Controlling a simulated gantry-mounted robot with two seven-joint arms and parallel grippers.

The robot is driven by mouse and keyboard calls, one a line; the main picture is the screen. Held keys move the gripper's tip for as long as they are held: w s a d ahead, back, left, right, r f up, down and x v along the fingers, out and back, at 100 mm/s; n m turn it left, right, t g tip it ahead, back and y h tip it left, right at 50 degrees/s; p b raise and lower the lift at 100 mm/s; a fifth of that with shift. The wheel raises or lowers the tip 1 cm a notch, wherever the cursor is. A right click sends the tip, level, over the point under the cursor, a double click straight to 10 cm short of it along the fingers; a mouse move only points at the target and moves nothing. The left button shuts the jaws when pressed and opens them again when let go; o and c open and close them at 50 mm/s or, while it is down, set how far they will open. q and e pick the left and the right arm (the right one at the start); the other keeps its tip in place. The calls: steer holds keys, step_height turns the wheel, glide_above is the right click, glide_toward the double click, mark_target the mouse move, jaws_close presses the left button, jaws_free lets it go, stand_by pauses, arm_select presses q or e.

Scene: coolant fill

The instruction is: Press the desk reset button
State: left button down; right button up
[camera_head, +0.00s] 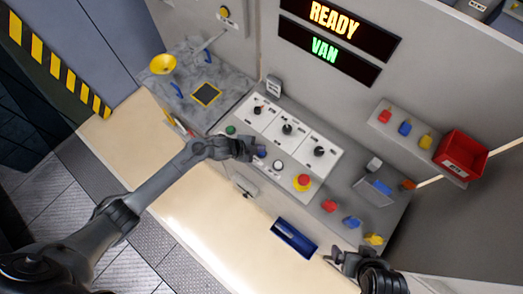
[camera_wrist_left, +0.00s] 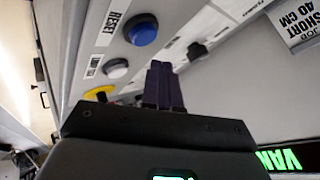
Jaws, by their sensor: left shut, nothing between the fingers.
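The blue button (camera_wrist_left: 140,30) sits on the grey desk panel beside the RESET lettering in the left wrist view. In the head view it shows as a small blue spot (camera_head: 261,151) partly hidden by my left gripper (camera_head: 254,150). In the wrist view my left gripper (camera_wrist_left: 161,66) has its dark fingers together and empty. The fingertips appear beside the blue button; I cannot tell whether they touch it. My right gripper (camera_head: 340,259) is at the bottom right of the head view, away from the buttons, and its jaw opening is unclear.
Along the desk front are a green button (camera_head: 230,130), a white button (camera_head: 278,165) and a red emergency stop (camera_head: 303,181). Knob panels (camera_head: 288,129) lie behind. A blue tray (camera_head: 294,238) lies in front; coloured pieces (camera_head: 351,222) lie at the right.

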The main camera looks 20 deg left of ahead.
mark_target(260, 154)
arm_select(q)
steer(key=shift+r+p, duration=1.45)
steer(key=shift+r, duration=0.5)
